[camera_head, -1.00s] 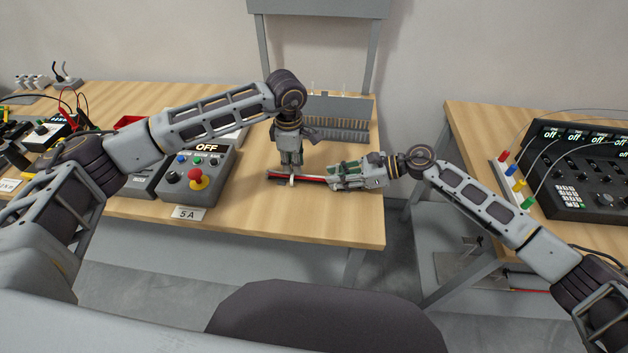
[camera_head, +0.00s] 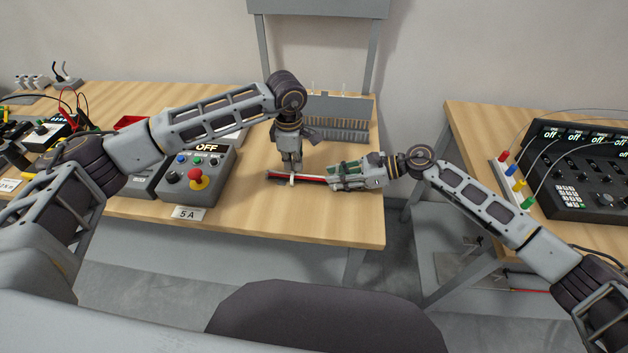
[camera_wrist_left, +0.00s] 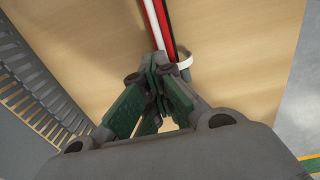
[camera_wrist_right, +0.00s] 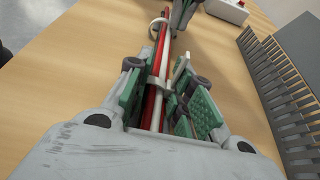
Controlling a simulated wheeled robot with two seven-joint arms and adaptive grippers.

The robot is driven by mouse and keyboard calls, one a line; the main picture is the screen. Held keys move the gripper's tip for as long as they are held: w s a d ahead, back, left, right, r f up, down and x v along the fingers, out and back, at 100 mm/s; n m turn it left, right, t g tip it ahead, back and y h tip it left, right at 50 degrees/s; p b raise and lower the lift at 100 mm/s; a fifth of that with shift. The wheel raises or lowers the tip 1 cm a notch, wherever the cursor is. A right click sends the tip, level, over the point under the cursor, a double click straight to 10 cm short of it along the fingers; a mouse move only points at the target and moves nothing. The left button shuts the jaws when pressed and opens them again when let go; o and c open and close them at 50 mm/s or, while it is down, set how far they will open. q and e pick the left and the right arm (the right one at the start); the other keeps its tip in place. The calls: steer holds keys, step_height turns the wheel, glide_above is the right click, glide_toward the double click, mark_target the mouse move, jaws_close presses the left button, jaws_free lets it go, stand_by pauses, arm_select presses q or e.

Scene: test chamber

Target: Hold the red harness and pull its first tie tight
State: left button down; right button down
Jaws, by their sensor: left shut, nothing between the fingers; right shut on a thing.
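The red harness (camera_head: 311,179), a bundle of red, white and dark wires, lies along the table near its front edge. A white tie (camera_head: 292,180) is looped around it; the loop also shows in the left wrist view (camera_wrist_left: 184,63) and the right wrist view (camera_wrist_right: 157,24). My right gripper (camera_head: 334,178) is shut on the harness from the right. A pale band (camera_wrist_right: 154,84) crosses the wires between its fingers. My left gripper (camera_head: 291,168) points down just behind the tie, shut and empty. Its fingertips hide part of the harness in the left wrist view.
A grey comb-like rack (camera_head: 335,130) stands behind the harness. A grey control box (camera_head: 198,178) with a red knob stands to the left. Bare wood lies in front of the harness. A gap separates this table from the right one, with its black console (camera_head: 580,170).

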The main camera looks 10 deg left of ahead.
arm_select(q)
steer(key=shift+s+r, duration=0.1)
steer(key=shift+r, duration=2)
stand_by(1.6)
steer(key=c, duration=2.2)
jaws_free()
steer(key=o, duration=0.5)
steer(key=shift+r, duration=0.15)
steer(key=shift+s+r, duration=0.1)
steer(key=shift+r, duration=2.75)
steer(key=shift+f, duration=0.15)
steer(key=shift+c, duration=0.3)
steer(key=shift+f, duration=0.45)
steer(key=shift+f, duration=0.1)
